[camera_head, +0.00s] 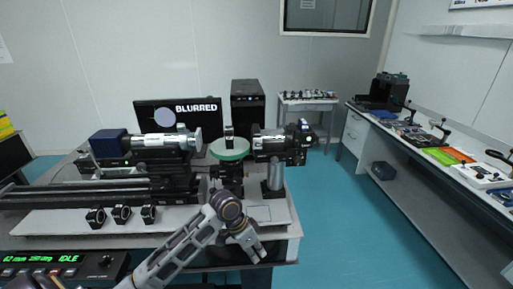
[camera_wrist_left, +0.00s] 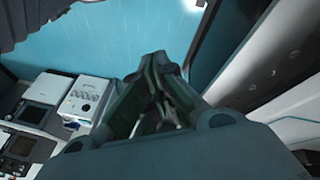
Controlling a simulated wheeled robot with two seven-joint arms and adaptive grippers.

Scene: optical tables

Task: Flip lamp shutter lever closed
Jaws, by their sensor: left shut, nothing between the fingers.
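The optical bench (camera_head: 90,192) stands on the table at the left in the head view. A dark blue box with a silver barrel (camera_head: 165,141) sits on it, perhaps the lamp. I cannot make out a shutter lever in either view. My left gripper (camera_head: 259,253) is at the table's front edge, in front of the bench and well apart from the barrel, pointing down and to the right. In the left wrist view its fingers (camera_wrist_left: 157,62) are together with nothing between them. My right gripper is in neither view.
A green-rimmed disc (camera_head: 230,149) and a camera-like unit (camera_head: 283,143) stand on the bench's right part. Several small black mounts (camera_head: 121,214) line its front. A monitor (camera_head: 178,113) reads BLURRED. A control box (camera_head: 60,268) reads IDLE. A white knobbed box (camera_wrist_left: 88,100) shows in the wrist view.

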